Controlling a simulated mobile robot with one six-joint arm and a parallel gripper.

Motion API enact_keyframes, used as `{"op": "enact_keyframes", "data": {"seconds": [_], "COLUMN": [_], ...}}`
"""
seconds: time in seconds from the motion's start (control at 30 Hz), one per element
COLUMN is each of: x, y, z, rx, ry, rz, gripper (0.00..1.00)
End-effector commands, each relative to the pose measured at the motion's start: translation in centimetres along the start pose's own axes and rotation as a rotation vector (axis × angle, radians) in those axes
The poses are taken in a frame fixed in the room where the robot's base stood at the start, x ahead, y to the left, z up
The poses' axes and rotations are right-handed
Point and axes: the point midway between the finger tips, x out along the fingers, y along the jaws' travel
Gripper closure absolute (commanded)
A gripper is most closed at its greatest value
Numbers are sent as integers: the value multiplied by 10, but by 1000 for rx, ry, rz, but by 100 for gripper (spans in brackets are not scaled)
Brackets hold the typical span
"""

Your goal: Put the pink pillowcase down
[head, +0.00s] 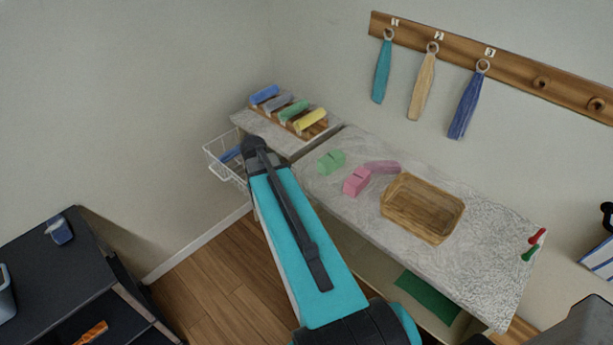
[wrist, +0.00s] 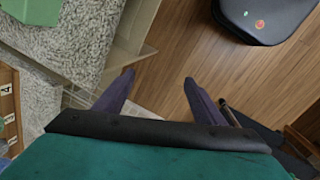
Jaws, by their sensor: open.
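I cannot tell which is the pillowcase. My gripper (wrist: 158,82) shows in the wrist view with its two dark fingers apart and nothing between them. It is over the wooden floor beside a table edge, away from the pink pieces. No pink cloth shows in the wrist view.
A green folded piece (head: 331,161) and a wooden tray (head: 424,208) share the table (head: 487,239). A rack (head: 318,131) with several rolled cloths and a white wire basket (head: 221,164) stand at the back. Hanging towels (head: 422,90) line the wall. A dark cabinet (head: 85,262) stands left.

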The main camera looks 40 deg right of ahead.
Motion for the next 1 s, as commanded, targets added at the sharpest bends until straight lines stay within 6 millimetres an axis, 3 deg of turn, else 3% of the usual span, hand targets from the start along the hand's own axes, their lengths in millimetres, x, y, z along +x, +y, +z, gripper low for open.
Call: {"op": "enact_keyframes", "data": {"seconds": [0.03,0.23,0.47,0.7,1.0], "x": [5,26,75,141,229], "y": [-23,-103,-203,-275,-334], "z": [-10,-43,-52,-28,27], "rx": [18,123,240,309,329], "ry": [9,32,2,-85,-221], "rz": [-14,-71,-150,-204,-239], "gripper": [36,36,36,36,36]}}
